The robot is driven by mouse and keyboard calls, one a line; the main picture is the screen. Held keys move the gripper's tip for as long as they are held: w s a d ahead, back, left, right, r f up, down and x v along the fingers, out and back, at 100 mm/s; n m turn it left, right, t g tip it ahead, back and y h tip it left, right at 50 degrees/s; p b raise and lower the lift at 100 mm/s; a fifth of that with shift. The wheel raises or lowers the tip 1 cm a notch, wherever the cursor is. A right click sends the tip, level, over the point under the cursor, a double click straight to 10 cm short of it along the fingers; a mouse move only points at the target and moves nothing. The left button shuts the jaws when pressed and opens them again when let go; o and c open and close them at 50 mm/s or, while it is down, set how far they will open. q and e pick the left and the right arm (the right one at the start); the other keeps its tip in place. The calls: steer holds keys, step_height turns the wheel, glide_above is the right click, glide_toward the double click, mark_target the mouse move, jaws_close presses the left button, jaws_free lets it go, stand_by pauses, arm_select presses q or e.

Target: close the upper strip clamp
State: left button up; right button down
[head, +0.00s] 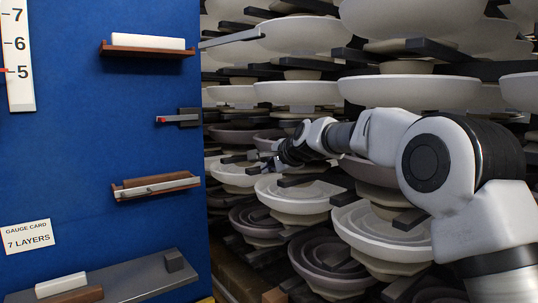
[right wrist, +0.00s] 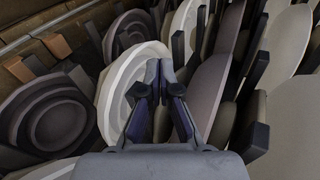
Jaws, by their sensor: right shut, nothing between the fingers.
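The upper strip clamp is on the blue panel. It has a brown ledge (head: 150,52) bearing a white strip (head: 148,41). A grey bar (head: 232,38) points out to the right from the ledge's right end, clear of the strip's front, so the clamp looks open. The lower strip clamp has its metal bar (head: 158,187) lying across the front of a brown strip (head: 160,179). My right gripper (head: 266,161) is shut and empty, low and right of the upper clamp, in front of the insulator stacks. Its closed fingers (right wrist: 160,82) show in the right wrist view. My left gripper is out of view.
Pale and dark insulator discs (head: 297,192) fill the right side, with dark spacer blocks between them. A small grey lever with a red mark (head: 178,120) juts from the panel between the clamps. A grey shelf (head: 135,279) holds loose strips below.

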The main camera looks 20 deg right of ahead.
steer(key=s+d+r+t+p, duration=0.15)
steer(key=s+r, duration=0.35)
steer(key=r, duration=0.7)
steer(key=s+r+t, duration=0.3)
steer(key=s+r, duration=0.1)
steer(key=r, duration=0.7)
steer(key=s+d+r+t+p, duration=0.15)
steer(key=s+r, duration=0.35)
steer(key=r, duration=0.7)
steer(key=w+a+p, duration=0.2)
steer(key=w+p, duration=0.4)
steer(key=w, duration=0.5)
steer(key=shift+s+a+f, duration=0.25)
steer(key=shift+s+a, duration=0.35)
steer(key=shift+a, duration=0.2)
steer(key=shift+s+a+f, duration=0.25)
steer(key=shift+s+a, duration=0.35)
steer(key=shift+a, duration=0.15)
